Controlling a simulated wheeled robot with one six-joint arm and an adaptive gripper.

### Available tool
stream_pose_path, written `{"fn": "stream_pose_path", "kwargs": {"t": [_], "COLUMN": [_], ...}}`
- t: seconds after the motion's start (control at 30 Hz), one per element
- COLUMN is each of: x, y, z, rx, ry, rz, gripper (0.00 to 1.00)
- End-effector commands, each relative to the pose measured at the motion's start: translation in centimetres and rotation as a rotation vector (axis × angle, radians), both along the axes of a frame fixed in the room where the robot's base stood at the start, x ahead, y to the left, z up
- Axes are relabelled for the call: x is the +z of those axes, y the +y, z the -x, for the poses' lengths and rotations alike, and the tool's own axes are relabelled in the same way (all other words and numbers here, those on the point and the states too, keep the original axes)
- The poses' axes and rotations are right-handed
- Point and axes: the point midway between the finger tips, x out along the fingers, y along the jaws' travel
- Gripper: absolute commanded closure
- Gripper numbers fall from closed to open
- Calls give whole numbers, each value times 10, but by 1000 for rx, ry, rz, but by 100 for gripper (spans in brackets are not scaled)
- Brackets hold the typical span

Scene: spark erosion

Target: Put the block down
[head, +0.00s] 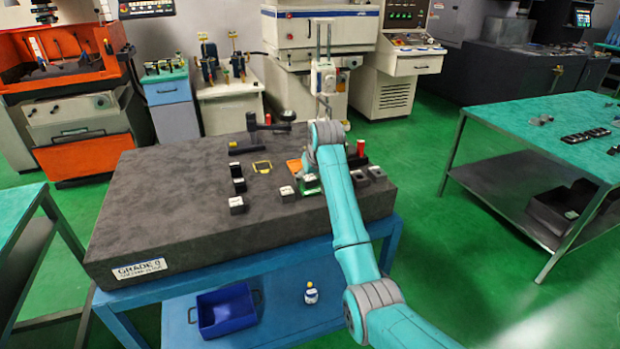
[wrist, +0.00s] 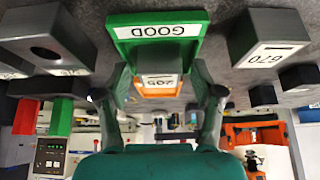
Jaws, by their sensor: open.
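The grey block (wrist: 160,80) with a white number label shows in the wrist view between my fingertips, with a gap on each side. It appears to stand at the green tray (wrist: 155,29) labelled GOOD; I cannot tell exactly how it rests on the tray floor. My gripper (wrist: 168,95) is open around the block. In the head view the green tray (head: 311,188) shows beside my wrist, and my arm hides the fingers. An orange tray (head: 294,166) lies just behind it and shows past the block in the wrist view (wrist: 160,92).
The dark granite plate (head: 180,200) carries several other blocks, including a labelled one (head: 286,193) left of the green tray and a dark one (head: 376,172) to the right. A yellow-framed item (head: 262,168) and a black stand (head: 258,145) sit farther back. The plate's front left is clear.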

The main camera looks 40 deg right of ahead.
Motion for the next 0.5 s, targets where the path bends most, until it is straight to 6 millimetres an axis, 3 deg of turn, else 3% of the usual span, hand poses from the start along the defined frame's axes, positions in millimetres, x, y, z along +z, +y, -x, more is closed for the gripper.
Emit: {"fn": "stream_pose_path", "kwargs": {"t": [0.17, 0.5], "x": [14, 72], "y": [1, 10], "z": [5, 37], "rx": [0, -1], "ry": [-4, -5], "rz": [1, 2], "gripper": [34, 34]}}
